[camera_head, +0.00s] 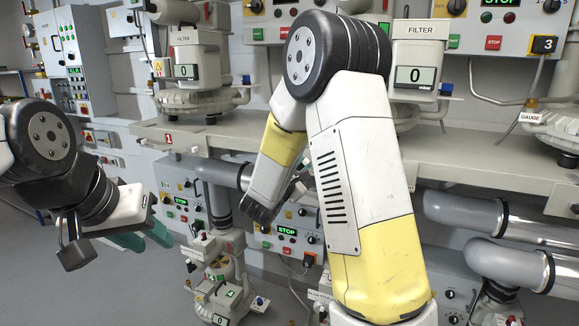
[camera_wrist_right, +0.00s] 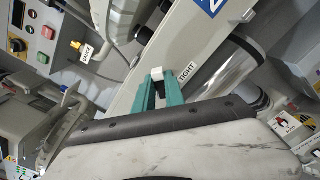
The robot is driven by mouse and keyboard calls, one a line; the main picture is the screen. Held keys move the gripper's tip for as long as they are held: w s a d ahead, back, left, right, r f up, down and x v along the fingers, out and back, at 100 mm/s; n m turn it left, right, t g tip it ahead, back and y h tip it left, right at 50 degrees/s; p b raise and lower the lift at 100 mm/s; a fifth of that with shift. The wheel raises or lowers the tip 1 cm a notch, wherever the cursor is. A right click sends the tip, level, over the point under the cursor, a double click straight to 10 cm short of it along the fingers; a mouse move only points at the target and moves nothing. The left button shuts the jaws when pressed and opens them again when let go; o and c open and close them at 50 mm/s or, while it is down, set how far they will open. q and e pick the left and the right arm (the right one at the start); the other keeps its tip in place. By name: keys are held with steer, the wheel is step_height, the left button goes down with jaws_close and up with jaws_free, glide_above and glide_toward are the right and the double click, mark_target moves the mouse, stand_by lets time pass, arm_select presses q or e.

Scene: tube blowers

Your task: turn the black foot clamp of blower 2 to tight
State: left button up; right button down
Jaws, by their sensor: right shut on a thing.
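In the right wrist view, my right gripper (camera_wrist_right: 162,92) has its two teal fingers close together, shut on the small black clamp (camera_wrist_right: 163,89), which has a white tip (camera_wrist_right: 157,74). The fingers hide most of the black part. A label reading TIGHT (camera_wrist_right: 188,72) is on the pale surface just right of the fingers, and part of a blue number plate (camera_wrist_right: 212,5) shows above. In the head view, my right arm hides the right fingertips and the clamp. My left gripper (camera_head: 143,239) is open and empty at the left, apart from the equipment.
In the head view, the grey bench (camera_head: 470,160) runs behind my right arm and carries several units with filter displays (camera_head: 415,78). Thick grey pipes (camera_head: 465,215) run below it at the right. A lower pump unit (camera_head: 220,270) stands at bottom centre. Floor is clear at lower left.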

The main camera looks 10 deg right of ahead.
steer(key=shift+s+d+f+m, duration=0.1)
steer(key=shift+f+m, duration=0.05)
steer(key=shift+m, duration=1.45)
steer(key=shift+f+m, duration=0.2)
steer(key=shift+m, duration=1.4)
steer(key=shift+s+d+f+m, duration=0.1)
steer(key=shift+f+m, duration=0.05)
steer(key=shift+m, duration=1.45)
steer(key=c, duration=1.4)
jaws_free()
steer(key=v, duration=0.7)
steer(key=shift+s+a, duration=0.3)
